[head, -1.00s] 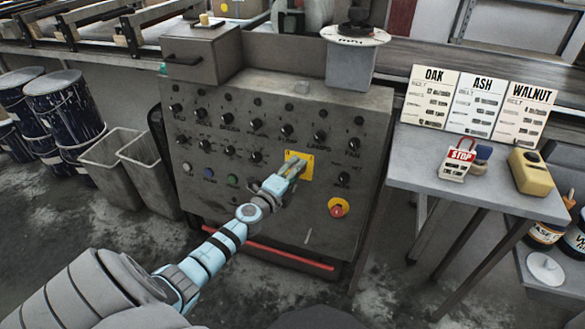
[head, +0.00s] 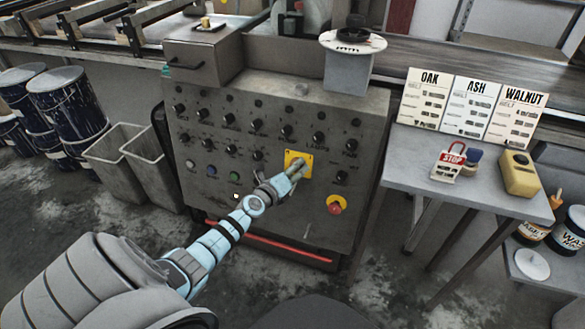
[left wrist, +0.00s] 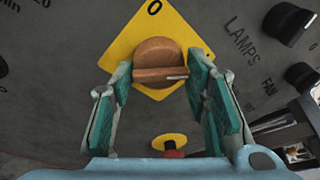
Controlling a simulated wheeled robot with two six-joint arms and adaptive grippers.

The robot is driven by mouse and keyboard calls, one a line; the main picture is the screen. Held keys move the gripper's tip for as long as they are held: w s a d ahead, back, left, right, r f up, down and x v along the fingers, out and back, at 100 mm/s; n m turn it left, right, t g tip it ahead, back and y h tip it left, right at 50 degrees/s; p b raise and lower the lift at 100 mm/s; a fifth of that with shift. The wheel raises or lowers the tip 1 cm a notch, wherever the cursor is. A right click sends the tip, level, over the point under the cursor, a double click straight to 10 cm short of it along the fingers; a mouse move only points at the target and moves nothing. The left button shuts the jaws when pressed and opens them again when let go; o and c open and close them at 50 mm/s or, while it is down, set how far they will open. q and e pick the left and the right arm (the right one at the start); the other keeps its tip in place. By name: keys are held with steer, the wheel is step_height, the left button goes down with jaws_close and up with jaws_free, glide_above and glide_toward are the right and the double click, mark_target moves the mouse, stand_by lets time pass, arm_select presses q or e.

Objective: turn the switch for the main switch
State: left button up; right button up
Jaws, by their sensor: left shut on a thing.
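The main switch is a brown knob (left wrist: 157,62) with a raised bar across it, set on a yellow square plate (left wrist: 128,35) marked "0". In the left wrist view the bar lies crosswise and its white mark points right. My left gripper (left wrist: 160,85) is shut on the knob, one green-padded finger at each end of the bar. In the head view the left gripper (head: 292,172) reaches the yellow plate (head: 306,157) on the grey control panel (head: 270,215) and hides most of the knob. My right gripper is not in view.
Several small black knobs, including one by the "LAMPS" label (left wrist: 288,22), surround the plate. A red stop button (head: 335,208) sits below right. A table (head: 410,165) with recipe cards and a red STOP tag (head: 451,158) stands right. Bins (head: 115,165) and drums (head: 65,100) stand left.

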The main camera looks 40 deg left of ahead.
arm_select(q)
steer(key=shift+s+f, duration=0.1)
steer(key=shift+f, duration=0.25)
steer(key=o, duration=1)
steer(key=shift+o, duration=0.5)
steer(key=shift+r, duration=0.1)
steer(key=shift+r, duration=0.15)
